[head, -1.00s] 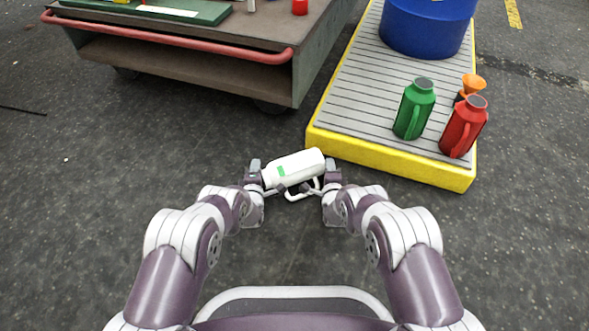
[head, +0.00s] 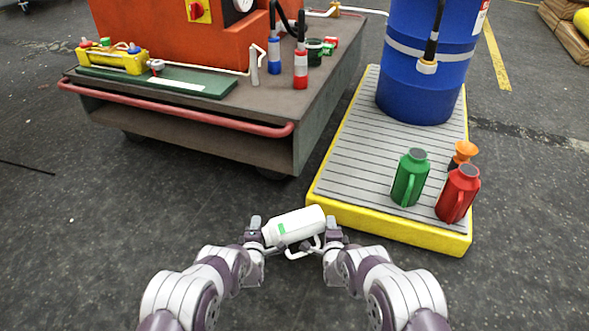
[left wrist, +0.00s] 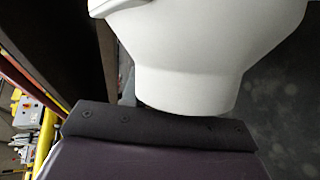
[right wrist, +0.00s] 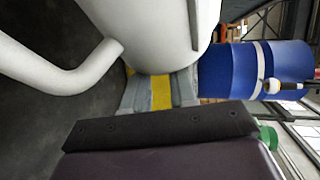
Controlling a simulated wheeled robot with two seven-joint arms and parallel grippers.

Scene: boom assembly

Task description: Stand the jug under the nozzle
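A white jug (head: 294,226) with a green label lies on its side between my two grippers. Its neck end is at the left, its wide end at the right and its handle toward me. My left gripper (head: 254,228) is at the neck end and my right gripper (head: 334,228) at the wide end. The jug is close in front of both wrist cameras (left wrist: 195,50) (right wrist: 150,30). The fingers' opening is hidden. A pale nozzle-like end (head: 427,67) hangs on a dark hose by the blue drum. A white bent pipe (head: 254,68) stands on the cart; which is the task's nozzle is unclear.
A cart (head: 290,150) with a red rail holds an orange machine (head: 180,40) and a green tray (head: 160,80).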

